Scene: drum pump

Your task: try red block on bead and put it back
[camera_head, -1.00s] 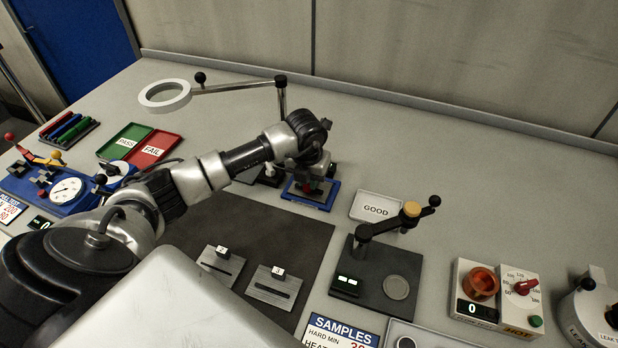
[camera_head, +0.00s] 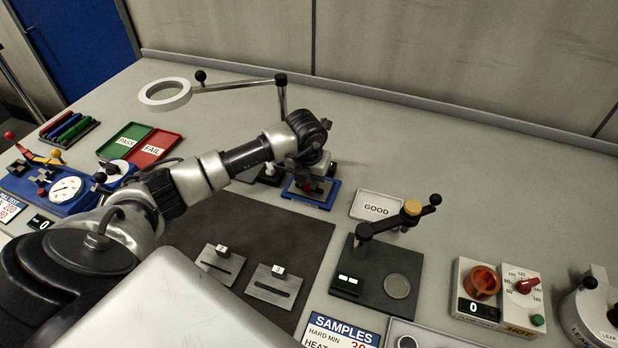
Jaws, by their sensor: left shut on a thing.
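My left arm reaches across the bench, and my left gripper (camera_head: 308,176) points down over a small blue-rimmed tray (camera_head: 313,202) behind the dark mat. The gripper is shut on a small red block, most of which the fingers hide. A little red (camera_head: 309,187) shows at the fingertips, low over the tray; I cannot tell whether it touches anything there. Two grey sample plates with slots, labelled 2 (camera_head: 219,264) and 3 (camera_head: 273,286), lie on the mat; any bead on them is too small to make out. My right gripper is not in view.
The dark mat (camera_head: 290,232) has free room behind the plates. A GOOD tray (camera_head: 376,206) and a dark stand with a lever (camera_head: 384,282) are right of the gripper. A ring magnifier (camera_head: 164,94) stands behind the arm. PASS and FAIL trays (camera_head: 153,149) lie left.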

